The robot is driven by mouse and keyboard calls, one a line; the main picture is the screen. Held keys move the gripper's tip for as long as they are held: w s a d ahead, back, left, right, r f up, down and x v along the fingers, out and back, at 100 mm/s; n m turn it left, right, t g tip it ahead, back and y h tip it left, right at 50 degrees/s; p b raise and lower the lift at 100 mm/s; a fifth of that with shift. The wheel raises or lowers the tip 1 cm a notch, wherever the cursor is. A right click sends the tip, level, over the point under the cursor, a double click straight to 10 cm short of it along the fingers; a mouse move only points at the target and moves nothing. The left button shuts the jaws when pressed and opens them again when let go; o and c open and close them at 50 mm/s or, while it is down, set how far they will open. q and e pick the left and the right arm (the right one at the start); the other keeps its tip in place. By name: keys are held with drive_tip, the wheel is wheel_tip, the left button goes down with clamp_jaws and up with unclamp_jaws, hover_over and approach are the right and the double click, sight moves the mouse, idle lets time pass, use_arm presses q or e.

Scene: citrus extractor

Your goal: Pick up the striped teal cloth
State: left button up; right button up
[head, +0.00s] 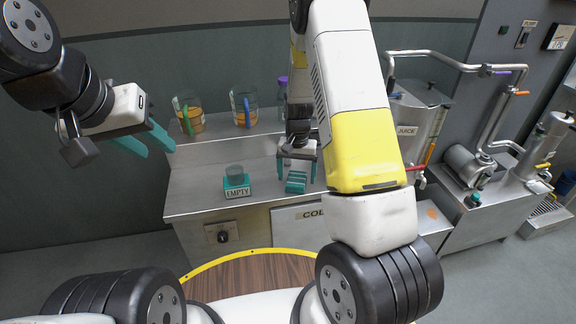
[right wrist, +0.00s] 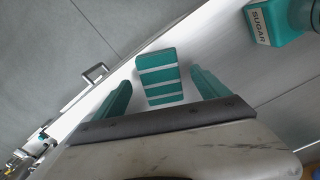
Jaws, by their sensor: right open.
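The striped teal cloth (head: 296,183) lies folded on the steel counter near its front edge, with pale stripes across it. In the right wrist view the cloth (right wrist: 160,78) shows between and a little beyond the two teal fingers. My right gripper (head: 297,167) is open and empty, pointing down at the cloth. The fingers stand on either side of it in the right wrist view (right wrist: 161,98); I cannot tell how far above it they are. My left gripper (head: 146,142) is open and empty, in the air left of the counter.
A teal block marked SUGAR (right wrist: 270,24) shows in the right wrist view. Pitchers (head: 190,115) (head: 244,106) stand on the back shelf. A juice tank (head: 418,115) stands to the right. Counter between holder and cloth is clear.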

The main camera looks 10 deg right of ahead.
drive_tip(key=shift+f, duration=0.7)
drive_tip(key=c, duration=1.6)
drive_tip(key=shift+r, duration=0.1)
drive_tip(key=shift+r, duration=0.6)
wheel_tip(320, 180, up, 2)
drive_tip(key=shift+r, duration=0.15)
drive_tip(key=s+a, duration=0.3)
drive_tip(key=s, duration=0.1)
drive_tip(key=s+a+r, duration=0.1)
drive_tip(key=s+a, duration=0.2)
drive_tip(key=s, duration=0.2)
drive_tip(key=s+a, duration=0.3)
drive_tip(key=s, duration=0.1)
drive_tip(key=shift+s+r, duration=0.15)
